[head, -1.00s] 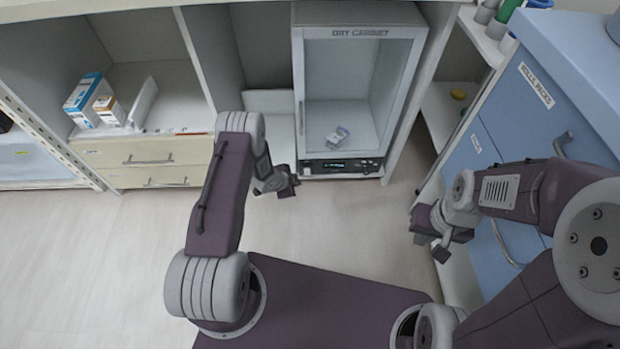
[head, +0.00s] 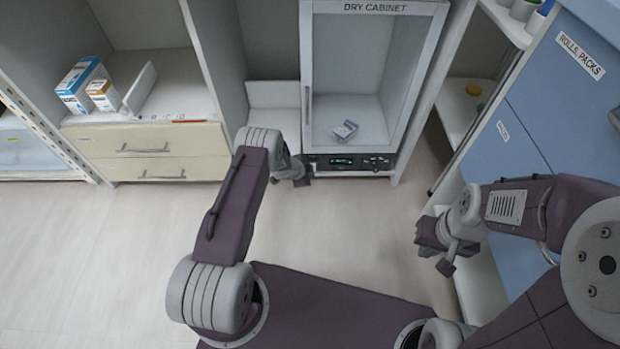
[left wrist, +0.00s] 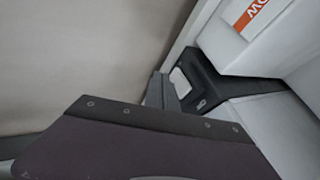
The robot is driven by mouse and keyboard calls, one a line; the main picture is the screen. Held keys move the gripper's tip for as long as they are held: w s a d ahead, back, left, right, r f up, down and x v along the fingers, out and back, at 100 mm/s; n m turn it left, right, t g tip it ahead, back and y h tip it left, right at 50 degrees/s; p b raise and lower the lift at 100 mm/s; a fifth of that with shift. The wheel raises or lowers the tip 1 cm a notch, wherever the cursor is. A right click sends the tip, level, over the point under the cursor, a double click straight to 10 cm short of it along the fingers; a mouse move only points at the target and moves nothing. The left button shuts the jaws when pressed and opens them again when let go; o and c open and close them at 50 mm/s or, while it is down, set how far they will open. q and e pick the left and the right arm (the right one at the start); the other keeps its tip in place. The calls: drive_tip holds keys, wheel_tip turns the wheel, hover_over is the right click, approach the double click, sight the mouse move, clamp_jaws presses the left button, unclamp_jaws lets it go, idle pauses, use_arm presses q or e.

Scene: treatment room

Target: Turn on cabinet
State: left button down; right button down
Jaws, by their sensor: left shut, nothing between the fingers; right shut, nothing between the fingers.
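The dry cabinet (head: 306,60) stands at the back centre, its glass door closed, with a small package (head: 345,131) inside. Along its bottom runs a dark control panel (head: 320,165) with a small lit display (head: 341,161) and small controls to the right of it. My left gripper (head: 303,179) is shut and empty, in front of the panel's left end; I cannot tell whether it touches. In the left wrist view my purple wrist housing fills the bottom, and the dark parts beyond it are hard to identify. My right gripper (head: 441,262) is shut and empty, low at the right, away from the cabinet.
A shelf unit with cream drawers (head: 152,165) and boxes (head: 84,86) stands at left. A blue cabinet labelled "Rolls, packs" (head: 530,110) is close to my right arm. Open shelves (head: 462,108) lie between it and the dry cabinet. The pale floor (head: 100,260) at left is clear.

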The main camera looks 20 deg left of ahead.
use_arm(q)
drive_tip(key=shift+w+a, duration=0.25)
drive_tip(key=shift+w, duration=0.35)
drive_tip(key=shift+w+f+b, duration=0.1)
drive_tip(key=shift+w+b, duration=0.1)
drive_tip(key=shift+b, duration=0.15)
drive_tip(key=shift+r+p, duration=0.7)
drive_tip(key=shift+r, duration=0.15)
